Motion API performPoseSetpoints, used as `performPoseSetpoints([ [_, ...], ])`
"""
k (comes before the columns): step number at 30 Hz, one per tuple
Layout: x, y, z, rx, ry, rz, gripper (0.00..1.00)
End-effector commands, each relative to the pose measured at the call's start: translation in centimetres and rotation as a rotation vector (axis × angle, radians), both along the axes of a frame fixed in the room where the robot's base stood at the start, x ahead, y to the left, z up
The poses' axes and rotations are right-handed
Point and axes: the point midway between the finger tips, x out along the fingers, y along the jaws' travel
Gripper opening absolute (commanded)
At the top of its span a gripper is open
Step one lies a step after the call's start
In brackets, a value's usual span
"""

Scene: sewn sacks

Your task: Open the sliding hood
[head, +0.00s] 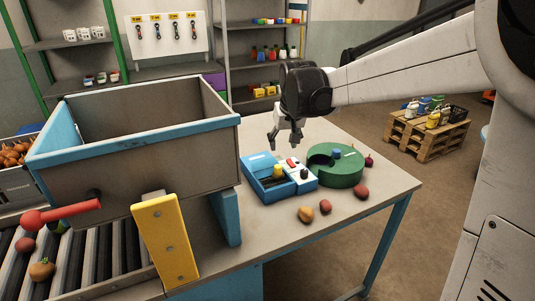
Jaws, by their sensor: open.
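No part is clearly recognisable as the sliding hood. A large grey box with blue edges (130,168) stands open at the top on the left, with a red handle (62,213) and a yellow upright plate (165,240) at its front. A low blue-and-white unit (262,186) lies on the table, with yellow, red and black parts on it. A round green unit (340,174) stands to its right. My gripper (287,143) points down, open and empty, above the table behind the blue-and-white unit, apart from it.
Several onion- or potato-like items, one an orange-brown one (306,214), lie at the front of the table (385,185). Rollers (85,262) run below the grey box. A pallet with bottles (428,133) stands on the floor at right. Shelves line the back.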

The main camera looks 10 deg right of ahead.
Motion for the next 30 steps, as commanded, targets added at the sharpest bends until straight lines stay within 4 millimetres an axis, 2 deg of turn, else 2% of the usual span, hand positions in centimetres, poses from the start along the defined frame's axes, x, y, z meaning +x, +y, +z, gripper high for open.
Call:
performPoseSetpoints([
  [5,0.7,0.0,-1.4,0.000,0.001,0.000,0.41],
  [21,4.0,0.1,-9.6,0.000,0.000,0.000,0.41],
  [30,5.1,0.1,-12.3,0.000,0.000,0.000,0.41],
])
